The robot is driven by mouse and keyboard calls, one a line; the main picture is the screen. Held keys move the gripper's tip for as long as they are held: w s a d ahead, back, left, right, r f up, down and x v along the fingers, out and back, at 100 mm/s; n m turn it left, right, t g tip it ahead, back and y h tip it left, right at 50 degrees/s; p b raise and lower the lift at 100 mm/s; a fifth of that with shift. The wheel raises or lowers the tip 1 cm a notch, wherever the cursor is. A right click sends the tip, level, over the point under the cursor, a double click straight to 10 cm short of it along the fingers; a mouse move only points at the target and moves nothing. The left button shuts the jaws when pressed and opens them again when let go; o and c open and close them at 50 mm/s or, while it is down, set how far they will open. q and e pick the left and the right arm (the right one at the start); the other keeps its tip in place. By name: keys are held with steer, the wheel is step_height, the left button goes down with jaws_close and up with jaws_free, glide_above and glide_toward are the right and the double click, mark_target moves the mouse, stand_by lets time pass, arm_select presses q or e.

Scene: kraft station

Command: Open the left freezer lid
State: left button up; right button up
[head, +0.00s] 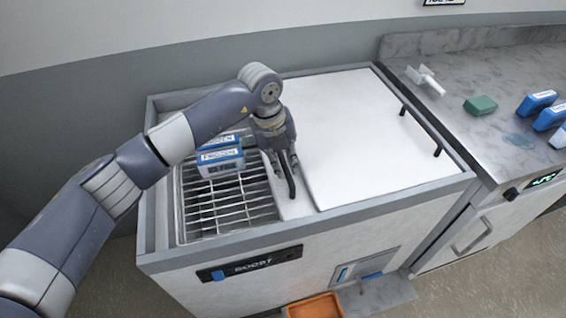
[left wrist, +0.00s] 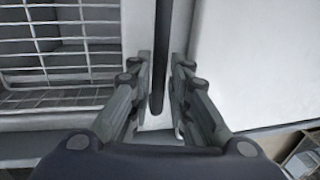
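The freezer's left lid (head: 297,205) is a white panel, slid rightward so that only a narrow strip shows beside the right lid (head: 345,120). The left compartment is largely uncovered, with a wire basket (head: 222,212) inside. The left lid's black bar handle (head: 291,188) stands between the fingers of my left gripper (head: 285,165). In the left wrist view the handle (left wrist: 161,60) runs between the fingertips (left wrist: 162,75), which lie close on both sides of it. My right gripper is not in view.
Blue-and-white frozen boxes (head: 220,160) sit in the basket just left of my gripper. The right lid has its own black handle (head: 421,132). A marble counter (head: 490,80) with small items adjoins on the right. An orange bin (head: 315,306) stands below in front.

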arm_select(q)
steer(key=shift+o, duration=0.5)
step_height(320, 180, up, 12)
steer(key=a, duration=0.2)
steer(key=shift+s+a+f, duration=0.15)
steer(key=shift+s+a, duration=0.05)
steer(key=shift+s, duration=0.1)
